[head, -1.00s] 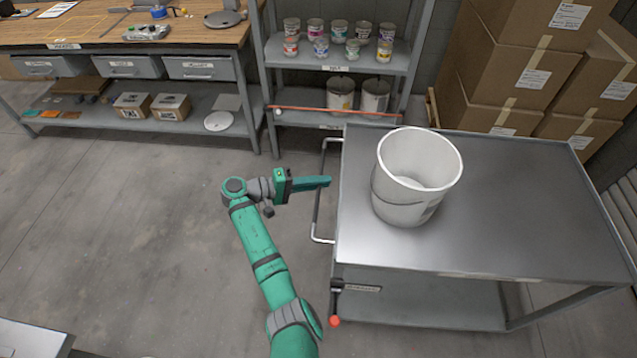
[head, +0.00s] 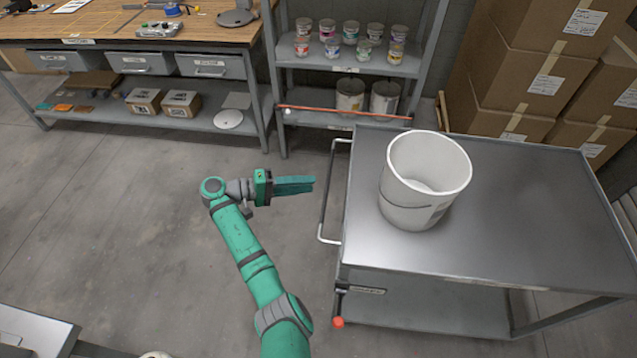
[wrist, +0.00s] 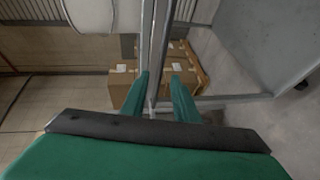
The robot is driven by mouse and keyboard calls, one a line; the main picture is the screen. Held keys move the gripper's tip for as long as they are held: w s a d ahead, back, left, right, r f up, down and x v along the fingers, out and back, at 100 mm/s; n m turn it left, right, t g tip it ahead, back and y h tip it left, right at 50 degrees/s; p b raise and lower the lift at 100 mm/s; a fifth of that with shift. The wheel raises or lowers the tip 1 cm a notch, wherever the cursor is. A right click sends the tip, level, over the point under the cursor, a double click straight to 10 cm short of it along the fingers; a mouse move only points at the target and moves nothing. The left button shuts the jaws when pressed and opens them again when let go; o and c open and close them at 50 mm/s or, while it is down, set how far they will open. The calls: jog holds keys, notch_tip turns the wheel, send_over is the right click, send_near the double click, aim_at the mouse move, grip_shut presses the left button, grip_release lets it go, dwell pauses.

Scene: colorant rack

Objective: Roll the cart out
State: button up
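The grey metal cart (head: 545,230) stands at the right of the head view, with a white bucket (head: 405,215) upright on its top near the left end. A light metal push handle (head: 323,205) sticks out from the cart's left end. My gripper (head: 314,184) is just left of the handle, pointing at it, with a small gap in the head view. In the wrist view my gripper (wrist: 160,82) has its fingers apart, and a metal bar, seemingly the handle, shows between and beyond them. A lever with a red knob (head: 338,322) hangs at the cart's near left corner.
A workbench (head: 120,35) with drawers is at the back left. A shelf rack (head: 340,62) with cans and a red bar stands behind the cart. Cardboard boxes (head: 525,75) are stacked behind it at right.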

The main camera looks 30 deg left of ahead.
jog(key=shift+v, duration=1.25)
